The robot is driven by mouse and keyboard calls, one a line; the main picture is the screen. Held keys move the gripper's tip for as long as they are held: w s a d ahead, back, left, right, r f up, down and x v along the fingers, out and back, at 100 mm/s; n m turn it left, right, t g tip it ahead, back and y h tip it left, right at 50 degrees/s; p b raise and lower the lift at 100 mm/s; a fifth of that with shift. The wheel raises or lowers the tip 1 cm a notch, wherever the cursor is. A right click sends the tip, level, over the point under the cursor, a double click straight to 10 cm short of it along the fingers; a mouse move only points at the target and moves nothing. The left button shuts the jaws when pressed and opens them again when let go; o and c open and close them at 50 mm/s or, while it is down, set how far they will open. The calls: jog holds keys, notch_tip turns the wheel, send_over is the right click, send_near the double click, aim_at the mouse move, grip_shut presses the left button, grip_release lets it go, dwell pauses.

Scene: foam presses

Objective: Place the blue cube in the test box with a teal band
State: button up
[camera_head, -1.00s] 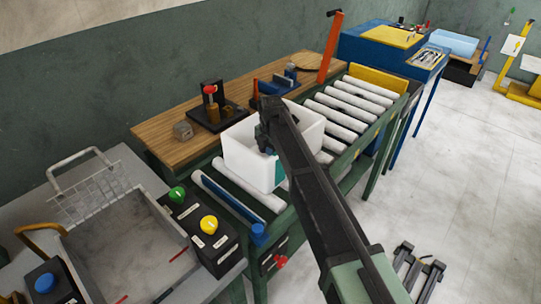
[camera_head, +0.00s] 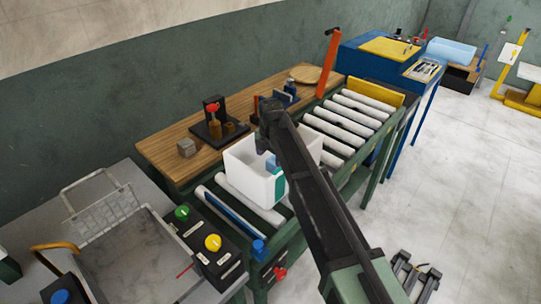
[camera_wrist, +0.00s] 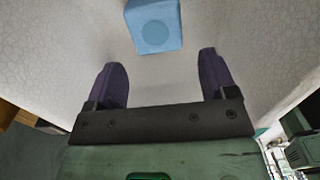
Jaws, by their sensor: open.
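The white test box (camera_head: 246,178) stands on the roller conveyor, with a teal band (camera_head: 279,187) on its near side. The light blue cube (camera_head: 271,163) shows inside the box, against the white interior. In the wrist view the blue cube (camera_wrist: 155,26) is beyond my fingertips, apart from them, with a round mark on its face. My gripper (camera_wrist: 162,75) is open, with nothing between its two dark fingers. In the head view my gripper (camera_head: 263,143) is above the box's far rim, partly hidden by my arm.
The roller conveyor (camera_head: 345,122) runs away to the upper right. A wooden bench (camera_head: 170,155) with a small black press (camera_head: 213,122) lies behind the box. A button panel (camera_head: 209,240) and a metal tray (camera_head: 130,255) are at the lower left.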

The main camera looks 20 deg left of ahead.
aim_at(270, 163)
notch_tip(270, 163, up, 6)
jog(key=p, duration=0.4)
